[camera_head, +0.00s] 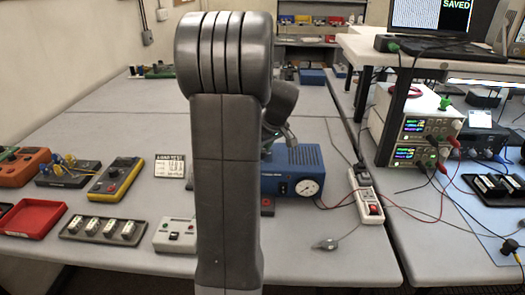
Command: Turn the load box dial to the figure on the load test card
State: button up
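A blue box (292,167) stands on the bench just right of my arm. It has a round white dial (307,187) on its front; the pointer and figures are too small to read. I take it for the load box. A white card (170,166) with dark print stands left of my arm; its heading seems to end in "TEST", and its figures are unreadable. My arm hides the left part of the blue box. My gripper (283,138) shows partly behind my arm, by the top of the blue box; I cannot tell its opening or whether it touches anything.
A grey switch box (175,234), a yellow meter (116,180), a tray of several small parts (103,229) and a red tray (32,217) lie left. A power strip (365,193) and stacked power supplies (412,128) with cables are right. The bench behind is largely clear.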

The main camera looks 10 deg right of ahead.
jog(key=n+y, duration=0.1)
jog(key=n, duration=0.1)
jog(key=n+g+b, duration=0.1)
jog(key=n, duration=0.2)
jog(key=shift+w+d+n+y, duration=0.15)
jog(key=shift+n+y, duration=0.15)
jog(key=shift+y, duration=0.1)
jog(key=n+g, duration=0.1)
jog(key=n, duration=0.1)
jog(key=n+g, duration=0.1)
jog(key=n, duration=0.2)
jog(key=shift+w+y, duration=0.1)
jog(key=shift+y, duration=0.2)
jog(key=shift+n, duration=0.3)
jog(key=o, duration=1)
jog(key=shift+c, duration=0.2)
jog(key=w+v, duration=0.1)
jog(key=v, duration=1.2)
jog(key=shift+s+d+r, duration=0.2)
jog(key=shift+s+r, duration=0.15)
jog(key=shift+r, duration=0.05)
jog(key=shift+f, duration=0.1)
